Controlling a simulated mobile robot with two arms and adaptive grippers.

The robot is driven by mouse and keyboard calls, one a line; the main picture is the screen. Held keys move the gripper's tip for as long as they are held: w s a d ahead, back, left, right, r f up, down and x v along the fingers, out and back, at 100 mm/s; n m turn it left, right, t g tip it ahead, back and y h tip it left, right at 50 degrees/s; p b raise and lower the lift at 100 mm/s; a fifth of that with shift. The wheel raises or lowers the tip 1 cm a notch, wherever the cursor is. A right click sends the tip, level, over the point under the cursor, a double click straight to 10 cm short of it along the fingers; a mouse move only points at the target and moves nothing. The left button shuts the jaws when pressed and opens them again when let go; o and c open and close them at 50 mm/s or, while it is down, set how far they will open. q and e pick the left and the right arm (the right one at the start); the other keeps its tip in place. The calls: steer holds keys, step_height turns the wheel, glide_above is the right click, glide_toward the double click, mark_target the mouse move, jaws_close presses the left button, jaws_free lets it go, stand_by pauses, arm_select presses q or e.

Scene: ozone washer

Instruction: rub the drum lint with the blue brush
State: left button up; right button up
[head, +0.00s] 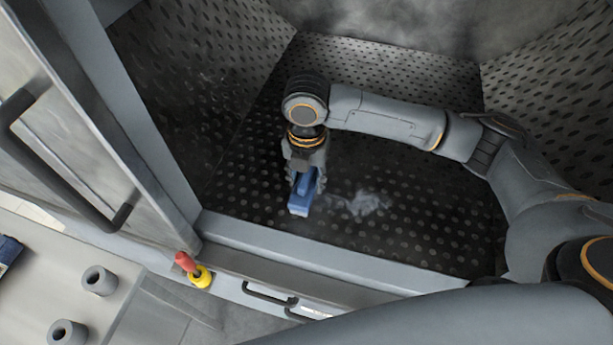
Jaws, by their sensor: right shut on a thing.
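My right gripper (304,172) reaches into the drum and points down. It is shut on the blue brush (301,199), whose blue body and pale lower end show below the fingers. The drum lint (364,203) is a pale grey, wispy patch on the dark perforated drum floor (410,232), just right of the brush. The lint's left edge comes close to the brush; I cannot tell whether they touch. My left gripper is not in view.
The drum's front sill (330,258) runs below the brush. An open door with a dark handle (65,165) stands at left. A red and yellow knob (194,270) sits on the frame. A side table (50,285) holds two grey cylinders (99,281).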

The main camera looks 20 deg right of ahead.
steer(key=shift+f, duration=0.25)
steer(key=shift+f+b, duration=0.35)
steer(key=shift+f, duration=0.4)
